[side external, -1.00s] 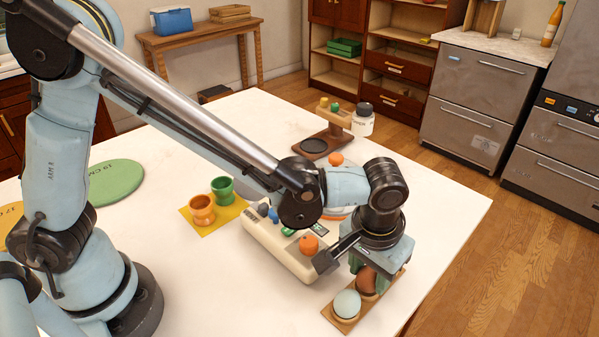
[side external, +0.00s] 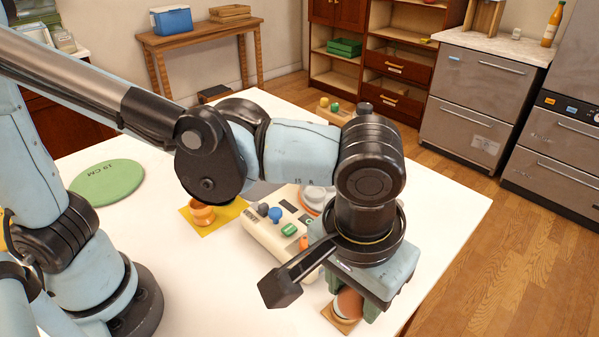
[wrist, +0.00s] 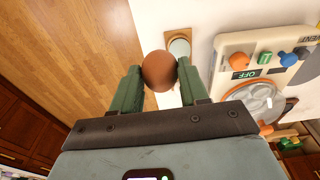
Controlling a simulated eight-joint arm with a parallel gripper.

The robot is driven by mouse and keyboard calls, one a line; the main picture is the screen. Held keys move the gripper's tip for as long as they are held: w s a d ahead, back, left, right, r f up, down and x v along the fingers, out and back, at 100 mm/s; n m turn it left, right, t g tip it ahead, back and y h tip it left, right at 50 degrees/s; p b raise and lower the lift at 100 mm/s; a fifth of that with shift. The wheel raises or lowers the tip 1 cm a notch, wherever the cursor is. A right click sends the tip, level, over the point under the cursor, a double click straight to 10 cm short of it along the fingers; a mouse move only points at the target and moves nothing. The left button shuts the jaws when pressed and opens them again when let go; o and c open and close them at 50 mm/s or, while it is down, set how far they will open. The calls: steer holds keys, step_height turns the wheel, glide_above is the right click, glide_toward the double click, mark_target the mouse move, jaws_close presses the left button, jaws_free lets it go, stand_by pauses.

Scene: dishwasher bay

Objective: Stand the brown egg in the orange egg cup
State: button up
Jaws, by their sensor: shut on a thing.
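The brown egg (wrist: 159,71) is between the two green fingers of my gripper (wrist: 160,85) in the wrist view, and the fingers are shut on it. In the side view the egg (side external: 349,304) shows below my gripper (side external: 358,305), above the wooden egg stand (side external: 340,321). The orange egg cup (side external: 202,213) stands upright on a yellow mat (side external: 226,215), left of the control box, well away from the egg. I cannot see into the cup.
A cream control box (side external: 263,232) with coloured knobs lies between the cup and my gripper. The pale egg (wrist: 180,48) sits in the stand. A green disc (side external: 106,182) lies at the left of the white table. The green cup is hidden behind my arm.

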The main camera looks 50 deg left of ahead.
steer(key=w+a+n, duration=0.3)
steer(key=a, duration=0.7)
steer(key=w+a+n, duration=0.3)
steer(key=a, duration=0.7)
steer(key=s+a+n+g+y, duration=0.1)
steer(key=s+a+n, duration=0.3)
steer(key=a, duration=0.5)
steer(key=s+a+n, duration=0.3)
steer(key=a, duration=0.6)
steer(key=shift+d+f, duration=0.1)
steer(key=shift+f, duration=3.05)
steer(key=shift+f, duration=0.95)
steer(key=o, duration=0.7)
steer(key=shift+o, duration=0.4)
